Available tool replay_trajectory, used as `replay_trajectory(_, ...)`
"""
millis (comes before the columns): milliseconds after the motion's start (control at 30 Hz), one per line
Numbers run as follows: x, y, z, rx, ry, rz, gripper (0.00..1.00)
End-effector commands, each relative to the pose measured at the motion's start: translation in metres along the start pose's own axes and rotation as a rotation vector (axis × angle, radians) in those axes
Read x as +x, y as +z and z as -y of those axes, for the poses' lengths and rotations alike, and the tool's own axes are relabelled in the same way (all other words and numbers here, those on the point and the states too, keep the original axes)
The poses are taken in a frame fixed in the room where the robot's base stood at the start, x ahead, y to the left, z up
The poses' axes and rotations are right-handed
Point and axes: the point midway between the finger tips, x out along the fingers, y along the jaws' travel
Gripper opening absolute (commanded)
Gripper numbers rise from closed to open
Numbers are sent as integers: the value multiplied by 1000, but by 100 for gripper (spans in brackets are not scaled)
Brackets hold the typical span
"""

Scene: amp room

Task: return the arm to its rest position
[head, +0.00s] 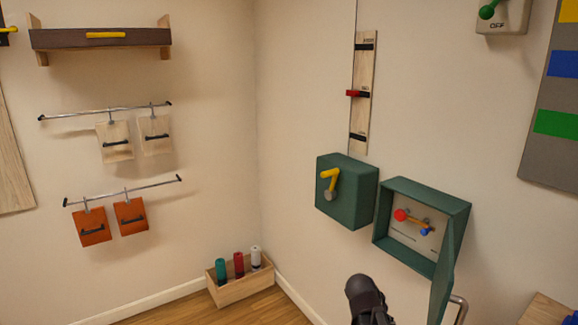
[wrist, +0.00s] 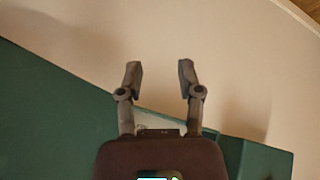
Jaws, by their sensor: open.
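My gripper (wrist: 160,78) shows in the wrist view with its two fingers apart and nothing between them. Behind the fingers are the cream wall and a dark green surface (wrist: 50,120). In the head view a dark part of my arm rises at the bottom, below and left of the open green box; the fingertips cannot be made out there. The open green box (head: 402,252) is on the right wall, with a red knob (head: 401,215) and a blue knob (head: 424,232) inside. Its door (head: 447,272) hangs open toward the right.
A closed green box (head: 362,192) with a yellow lever (head: 329,184) is left of the open one. A wooden slider board (head: 365,85) is above. A wooden crate (head: 235,290) with cylinders stands in the corner. Rails (head: 105,111) with hanging tags are on the left wall.

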Motion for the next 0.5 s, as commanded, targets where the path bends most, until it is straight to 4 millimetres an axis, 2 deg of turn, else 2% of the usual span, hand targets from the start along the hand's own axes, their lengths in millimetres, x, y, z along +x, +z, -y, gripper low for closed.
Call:
replay_trajectory(100,-5,33,9,-143,-89,117,47)
replay_trajectory(300,-20,79,26,-379,-271,269,47)
replay_trajectory(500,-33,105,36,-531,-407,340,47)
